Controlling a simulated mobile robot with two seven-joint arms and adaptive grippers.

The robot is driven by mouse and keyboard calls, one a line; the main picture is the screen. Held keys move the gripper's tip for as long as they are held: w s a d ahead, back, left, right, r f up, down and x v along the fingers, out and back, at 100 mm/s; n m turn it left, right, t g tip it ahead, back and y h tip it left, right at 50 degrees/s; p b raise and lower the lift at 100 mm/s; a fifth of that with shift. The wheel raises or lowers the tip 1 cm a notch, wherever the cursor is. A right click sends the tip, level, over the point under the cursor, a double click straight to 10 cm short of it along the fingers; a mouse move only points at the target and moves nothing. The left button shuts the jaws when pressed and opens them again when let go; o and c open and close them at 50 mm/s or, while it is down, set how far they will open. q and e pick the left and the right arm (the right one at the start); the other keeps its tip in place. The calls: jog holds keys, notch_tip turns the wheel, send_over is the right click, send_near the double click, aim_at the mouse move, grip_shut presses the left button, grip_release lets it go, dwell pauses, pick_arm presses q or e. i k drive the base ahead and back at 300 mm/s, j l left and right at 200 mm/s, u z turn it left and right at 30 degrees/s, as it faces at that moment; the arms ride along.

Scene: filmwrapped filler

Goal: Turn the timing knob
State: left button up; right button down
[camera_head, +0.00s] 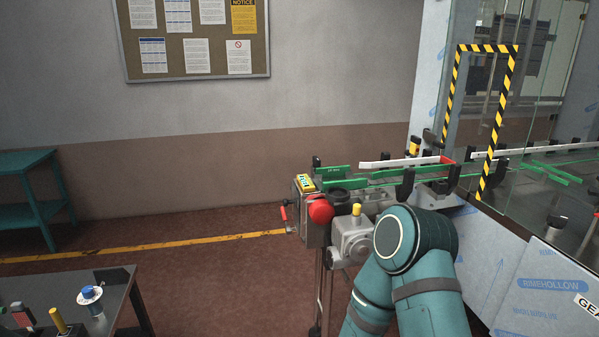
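A grey control box (315,233) stands at the left end of the conveyor, with a large round red knob or button (320,210) on its front. A small red handle (284,213) sticks out on its left. A yellow cap (356,210) tops the grey gearbox (352,238) to the right. I cannot tell which of these, if any, is the timing knob. A teal arm of mine, seemingly the right, rises from the bottom and covers part of the conveyor beyond the gearbox. Its gripper is hidden or out of frame. My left arm and gripper are not in view.
The conveyor with green rails (390,178) runs right into a glass-walled machine framed in yellow-black tape (499,120). A dark table (115,290) with small parts stands at lower left, a teal shelf (35,190) behind it. The floor (215,280) between table and conveyor is clear.

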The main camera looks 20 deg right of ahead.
aim_at(556, 220)
jog(key=i+l+z, duration=0.1)
jog(key=i+z, duration=0.15)
jog(key=z, duration=0.2)
jog(key=i+z, duration=0.25)
jog(key=z, duration=0.2)
jog(key=i+z, duration=0.25)
jog(key=z, duration=0.2)
